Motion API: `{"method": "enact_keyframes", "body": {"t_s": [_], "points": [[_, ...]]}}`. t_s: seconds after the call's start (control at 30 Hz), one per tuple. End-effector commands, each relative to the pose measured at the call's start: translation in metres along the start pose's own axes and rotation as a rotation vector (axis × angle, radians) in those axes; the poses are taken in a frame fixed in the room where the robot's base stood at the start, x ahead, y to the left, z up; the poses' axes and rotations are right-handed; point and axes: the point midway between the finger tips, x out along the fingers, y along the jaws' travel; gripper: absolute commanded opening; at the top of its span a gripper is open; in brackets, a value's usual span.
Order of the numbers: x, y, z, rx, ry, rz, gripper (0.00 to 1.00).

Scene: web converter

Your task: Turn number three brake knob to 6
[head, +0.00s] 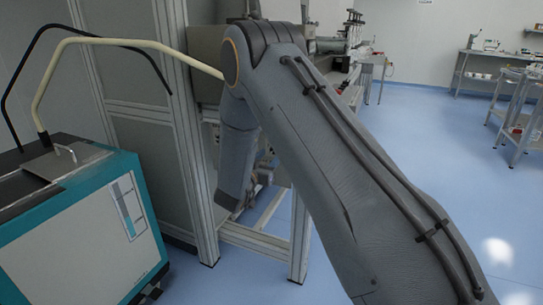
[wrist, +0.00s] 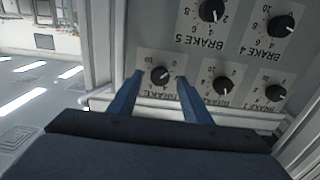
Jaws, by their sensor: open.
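In the wrist view the control panel appears upside down, with several black knobs on pale dial plates. A lower-left black knob (wrist: 161,76) lies between the two blue fingertips of my gripper (wrist: 158,78). The gripper is open, with one finger on each side of this knob in the picture; I cannot tell whether they touch it. The label under it reads BRAKE, but its number is hidden or too blurred to read, and its pointer setting is unclear. In the head view my arm hides the panel and most of the gripper.
Nearby are the BRAKE 5 knob (wrist: 211,10), the BRAKE 4 knob (wrist: 281,26), a lower middle knob (wrist: 223,85) and a lower right knob (wrist: 275,93). A teal cabinet (head: 85,245) stands left of the metal frame (head: 206,215). Blue floor (head: 425,125) is open at right.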

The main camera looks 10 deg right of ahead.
Motion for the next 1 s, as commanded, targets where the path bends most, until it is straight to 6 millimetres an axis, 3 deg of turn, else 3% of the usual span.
{"method": "enact_keyframes", "body": {"t_s": [0.2, 0.5, 0.73, 1.0], "points": [[0.019, 0.000, 0.000, -0.001, 0.000, 0.000, 0.44], [0.021, 0.000, 0.000, -0.001, -0.001, -0.001, 0.44], [0.021, 0.000, 0.000, 0.000, -0.001, -0.001, 0.06], [0.021, 0.000, 0.000, 0.021, -0.001, -0.001, 0.03]]}}
